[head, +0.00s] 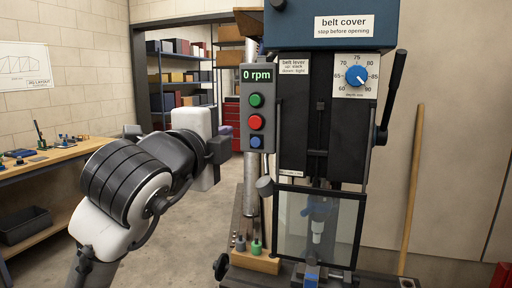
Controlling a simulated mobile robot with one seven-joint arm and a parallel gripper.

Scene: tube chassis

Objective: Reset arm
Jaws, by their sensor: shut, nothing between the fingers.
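My arm reaches in from the lower left of the head view, with a banded dark joint and white links. Its dark end, which seems to be my gripper (217,150), is just left of the control box (256,110). The gripper is shut and empty; its fingertips are small and hard to make out. It looks apart from the box, though the depth gap is hard to judge.
A bench (85,152) stands left. A wooden pole (414,180) leans on the wall. Open floor (170,250) lies between.

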